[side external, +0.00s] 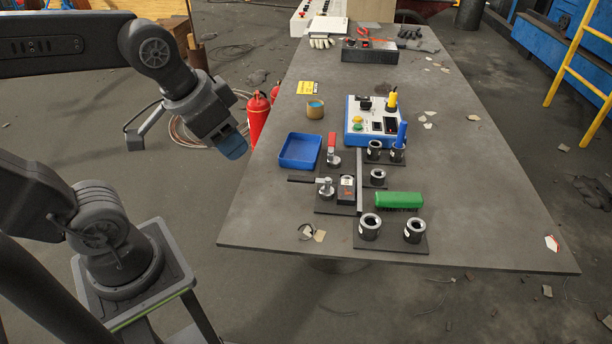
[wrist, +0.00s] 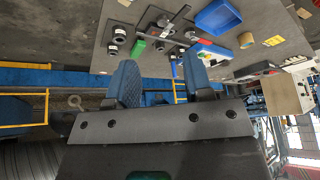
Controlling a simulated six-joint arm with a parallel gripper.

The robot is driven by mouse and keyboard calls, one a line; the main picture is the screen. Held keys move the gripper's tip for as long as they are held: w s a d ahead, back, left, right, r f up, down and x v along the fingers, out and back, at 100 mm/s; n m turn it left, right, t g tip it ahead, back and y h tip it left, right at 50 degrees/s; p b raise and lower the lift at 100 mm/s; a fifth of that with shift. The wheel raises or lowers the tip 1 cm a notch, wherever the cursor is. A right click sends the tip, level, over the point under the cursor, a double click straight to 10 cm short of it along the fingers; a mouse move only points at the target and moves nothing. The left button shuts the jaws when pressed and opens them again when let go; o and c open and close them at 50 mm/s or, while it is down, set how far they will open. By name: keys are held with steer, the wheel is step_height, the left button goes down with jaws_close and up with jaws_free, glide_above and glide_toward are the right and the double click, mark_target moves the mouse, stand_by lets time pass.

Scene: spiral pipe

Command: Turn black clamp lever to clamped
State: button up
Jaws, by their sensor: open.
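A clamp with a red upright handle (side external: 332,143) stands on the work table. A second, silver-grey clamp or knob (side external: 325,186) stands nearer, on a dark plate beside a small black box (side external: 346,190) with a label. I cannot tell for sure which part is the black clamp lever, or its position. My gripper (side external: 235,146) is open and empty, in the air left of the table, apart from the clamps. In the wrist view its two blue fingers (wrist: 162,88) stand apart with nothing between them.
A blue tray (side external: 300,151) lies left of the red handle. Black ring sockets (side external: 370,227), a green block (side external: 399,200) and a control box (side external: 372,120) with a yellow-handled tool surround the fixture. Red extinguishers (side external: 257,119) stand behind my gripper. The table's right side is mostly clear.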

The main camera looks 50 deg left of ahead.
steer(key=w+a+m+g, duration=0.25)
steer(key=w+m, duration=0.25)
steer(key=w, duration=0.5)
steer(key=m+g, duration=0.3)
glide_above(299, 178)
step_height(299, 178, down, 5)
steer(key=shift+t, duration=0.25)
step_height(299, 178, down, 14)
steer(key=shift+r, duration=0.15)
jaws_close()
